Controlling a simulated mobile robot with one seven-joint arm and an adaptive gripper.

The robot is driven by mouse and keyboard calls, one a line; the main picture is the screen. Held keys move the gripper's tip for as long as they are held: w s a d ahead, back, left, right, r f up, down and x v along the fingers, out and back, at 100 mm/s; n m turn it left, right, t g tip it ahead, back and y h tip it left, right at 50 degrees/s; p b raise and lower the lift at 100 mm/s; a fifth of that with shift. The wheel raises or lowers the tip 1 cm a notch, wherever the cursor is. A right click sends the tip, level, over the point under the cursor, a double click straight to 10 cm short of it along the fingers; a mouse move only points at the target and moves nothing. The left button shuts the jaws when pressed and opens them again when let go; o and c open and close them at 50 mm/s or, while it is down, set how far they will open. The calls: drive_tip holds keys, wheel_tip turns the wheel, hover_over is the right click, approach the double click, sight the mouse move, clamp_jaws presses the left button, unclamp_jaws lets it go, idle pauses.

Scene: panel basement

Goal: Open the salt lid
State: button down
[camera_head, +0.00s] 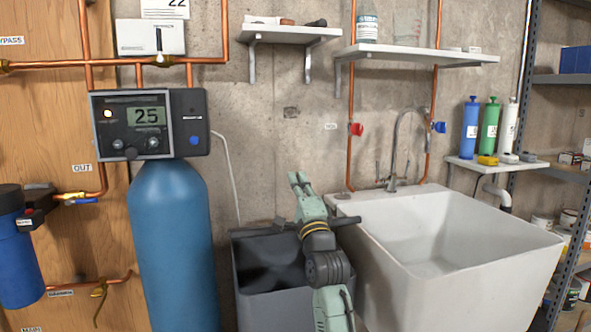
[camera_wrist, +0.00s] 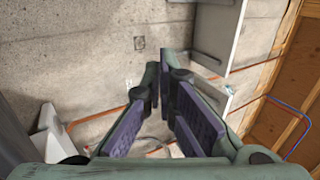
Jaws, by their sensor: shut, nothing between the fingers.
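A dark grey bin (camera_head: 285,308) stands on the floor between the blue tank and the white sink in the head view. Its top shows a dark hollow area, and I cannot tell a separate lid clearly. My arm crosses in front of the bin's right side and hides part of it. My gripper (camera_head: 298,180) points up above the bin's back edge, in front of the concrete wall. In the wrist view my gripper (camera_wrist: 163,68) has its fingertips together with nothing between them. The bin is not clearly seen in the wrist view.
The blue tank (camera_head: 173,240) with its control box (camera_head: 150,122) stands left of the bin. The white sink (camera_head: 470,275) stands close on the right, with its faucet (camera_head: 393,150) behind. Wall shelves (camera_head: 420,57) hang above. The wall space around my gripper is clear.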

drive_tip(key=shift+x, duration=1.3)
idle(0.7)
